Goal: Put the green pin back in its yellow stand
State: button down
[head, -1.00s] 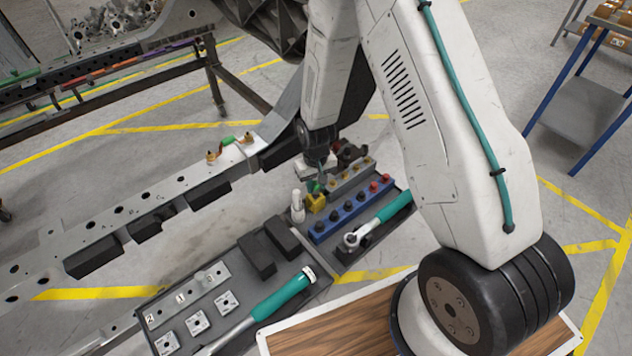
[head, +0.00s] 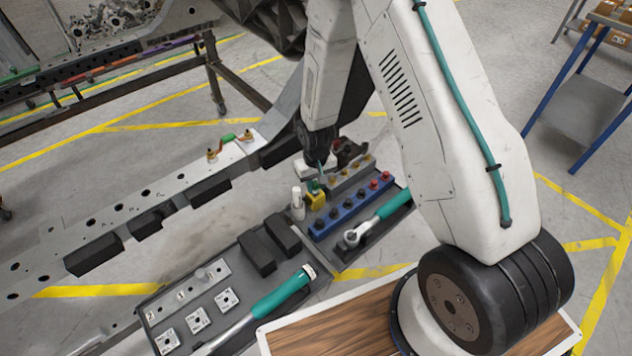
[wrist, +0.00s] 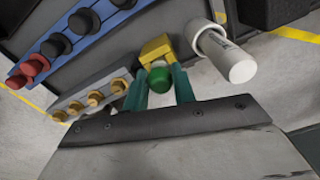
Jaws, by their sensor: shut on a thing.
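The green pin (wrist: 160,80) shows as a round green head between the two teal fingers of my gripper (wrist: 160,88) in the wrist view. My gripper is shut on it. The yellow stand (wrist: 157,48) is just beyond the pin head, which overlaps its near edge. In the head view my gripper (head: 320,175) points down over the yellow stand (head: 317,198), with a bit of green (head: 313,186) at its top. The pin's lower part is hidden, so I cannot tell whether it is in the stand.
A white bottle (head: 297,204) stands close left of the stand. A blue rack (head: 345,216) with dark and red knobs and a grey rack (wrist: 95,98) with brass pieces are close by. A ratchet (head: 378,220) lies to the right. A chassis rail (head: 130,205) runs at left.

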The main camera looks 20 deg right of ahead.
jog(key=shift+f, duration=0.45)
jog(key=c, duration=1.1)
grip_release()
jog(key=shift+c, duration=0.5)
jog(key=shift+r, duration=3.5)
